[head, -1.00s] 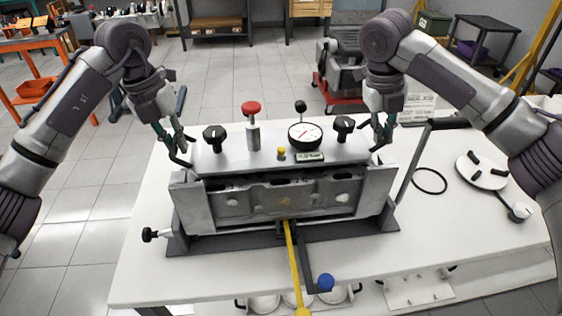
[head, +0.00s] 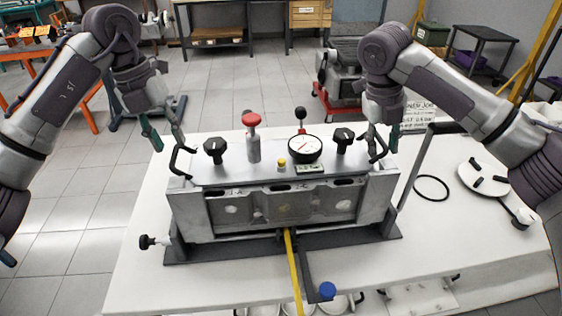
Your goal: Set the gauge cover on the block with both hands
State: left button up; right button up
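The gauge cover (head: 235,175) is a pale grey plate with a round dial, a red-topped knob, black knobs and a black handle at each end. It lies level over the grey engine block (head: 283,207), with no clear gap showing between them. The left handle (head: 180,160) stands free, down and right of my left gripper (head: 165,142). That gripper is open and empty. My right gripper (head: 380,143) has its fingers apart at the right handle (head: 377,155). I cannot tell whether a finger touches it.
The block sits in a dark fixture on the white table (head: 140,275). A yellow bar (head: 294,270) and a blue-knobbed lever (head: 327,290) stick out in front. A black ring (head: 431,188) and a round white plate (head: 483,178) lie at the right. A dark post (head: 416,160) rises beside the right handle.

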jog(key=shift+r, duration=0.15)
pick_arm(q)
notch_tip(320, 180, up, 8)
jog(key=a, duration=0.1)
jog(key=shift+a+f, duration=0.2)
jog(key=shift+f, duration=0.05)
pick_arm(e)
jog(key=v, duration=1.1)
jog(key=shift+r, duration=0.3)
pick_arm(q)
jog(key=shift+s, duration=0.1)
pick_arm(e)
jog(key=shift+a+f, duration=0.1)
